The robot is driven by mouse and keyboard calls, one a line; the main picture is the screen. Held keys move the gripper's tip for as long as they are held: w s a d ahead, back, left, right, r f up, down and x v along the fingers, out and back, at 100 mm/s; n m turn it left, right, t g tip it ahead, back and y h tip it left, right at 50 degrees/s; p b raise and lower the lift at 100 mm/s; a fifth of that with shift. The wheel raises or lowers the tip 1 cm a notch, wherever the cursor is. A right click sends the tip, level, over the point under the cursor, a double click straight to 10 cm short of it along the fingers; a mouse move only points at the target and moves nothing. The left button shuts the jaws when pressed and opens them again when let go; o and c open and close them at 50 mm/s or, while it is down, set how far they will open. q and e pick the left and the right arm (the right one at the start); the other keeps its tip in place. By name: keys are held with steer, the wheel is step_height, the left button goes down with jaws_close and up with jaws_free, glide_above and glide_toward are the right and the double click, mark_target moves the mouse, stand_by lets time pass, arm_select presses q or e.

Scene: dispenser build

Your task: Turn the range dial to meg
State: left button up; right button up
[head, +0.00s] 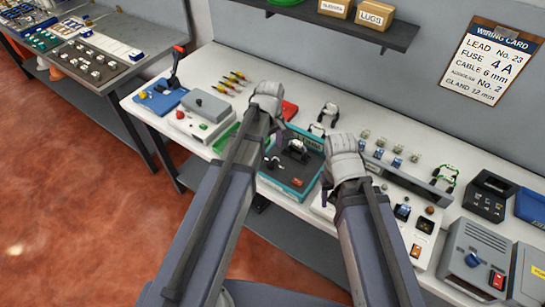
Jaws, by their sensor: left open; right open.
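A teal-edged tester box (268,184) with a dark panel stands on the white bench between my two arms. A dark knob (297,148) on its panel looks like the range dial; its setting is too small to read. An orange-red switch (297,182) sits near the panel's front edge. My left gripper (269,92) is over the bench, behind and left of the box. My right gripper (345,146) is at the right of the box, apart from the dial. Both are open, and I see nothing held. My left arm hides the box's left side.
A grey unit with a red button (200,114) and a blue unit with a red-handled lever (178,66) stand left. A grey rail (412,176) and a switch panel (420,244) lie right, near a grey box (474,255). A shelf (340,27) hangs above.

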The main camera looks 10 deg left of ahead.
mark_target(271, 161)
arm_select(q)
steer(key=shift+f+b, duration=0.45)
steer(key=shift+f, duration=0.15)
step_height(271, 161, down, 7)
steer(key=b, duration=0.6)
steer(key=shift+r+b, duration=0.2)
steer(key=shift+b, duration=0.15)
arm_select(e)
step_height(271, 161, down, 8)
steer(key=shift+r, duration=0.1)
arm_select(q)
jaws_close()
